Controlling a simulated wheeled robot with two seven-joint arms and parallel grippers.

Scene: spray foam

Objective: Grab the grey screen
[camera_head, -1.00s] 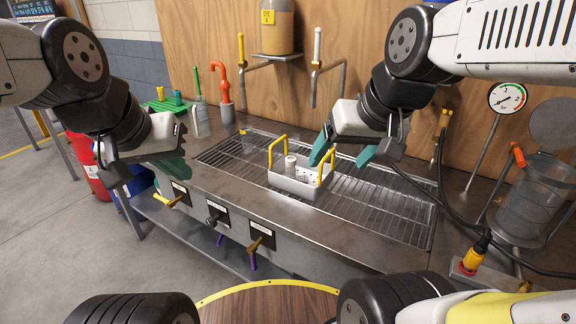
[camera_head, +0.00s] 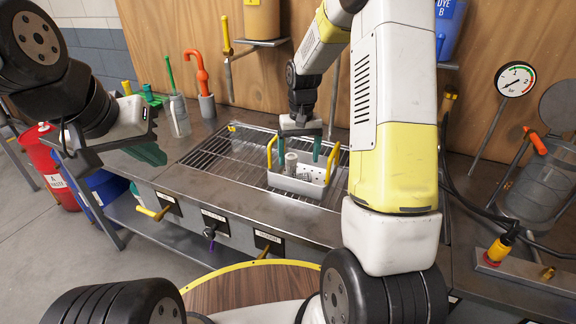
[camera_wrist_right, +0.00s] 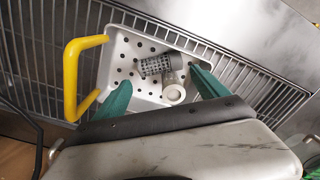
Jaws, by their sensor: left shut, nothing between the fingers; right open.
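The grey screen, a small perforated cylinder (camera_wrist_right: 158,64), lies on its side in a white perforated basket (camera_wrist_right: 125,60) with yellow handles. A pale cylindrical piece with a round end (camera_wrist_right: 174,94) lies against it. In the head view the basket (camera_head: 300,186) stands on the metal grate. My right gripper (camera_head: 299,153) is open and points down over the basket, its teal fingers apart. In the right wrist view its fingertips (camera_wrist_right: 160,86) are on either side of the two pieces, with nothing held. My left gripper (camera_head: 150,153) is shut and empty, left of the grate.
The grate (camera_head: 215,155) has bare room left of the basket. A grey holder with an orange hooked tool (camera_head: 203,75) and a bottle (camera_head: 178,115) stand behind left. A gauge (camera_head: 515,80) and mesh cylinder (camera_head: 530,200) are at right.

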